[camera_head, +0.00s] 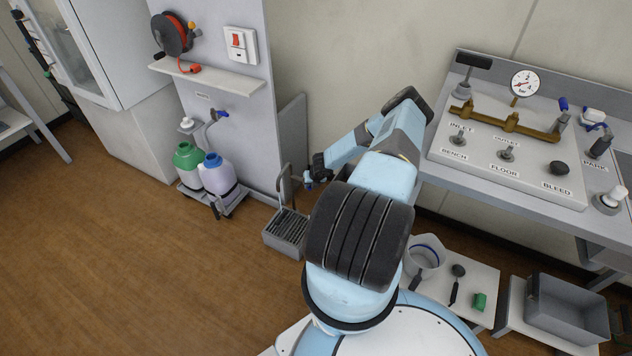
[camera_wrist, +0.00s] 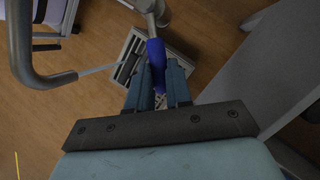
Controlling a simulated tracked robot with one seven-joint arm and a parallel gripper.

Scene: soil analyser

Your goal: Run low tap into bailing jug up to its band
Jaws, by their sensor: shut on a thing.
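My gripper (camera_wrist: 158,75) is shut on the blue tap lever (camera_wrist: 155,53). Grey metal of the low tap (camera_wrist: 148,6) shows behind the lever in the wrist view. In the head view my gripper (camera_head: 309,180) is low by the wall, and my arm hides most of the tap. The bailing jug (camera_head: 424,258), white with a blue band near its rim, stands on a low white shelf right of my arm, away from the tap.
A dark scoop (camera_head: 457,280) and a green block (camera_head: 479,301) lie near the jug. A grey bin (camera_head: 567,310) is farther right. Bottles (camera_head: 217,175) stand left; open floor lies front left.

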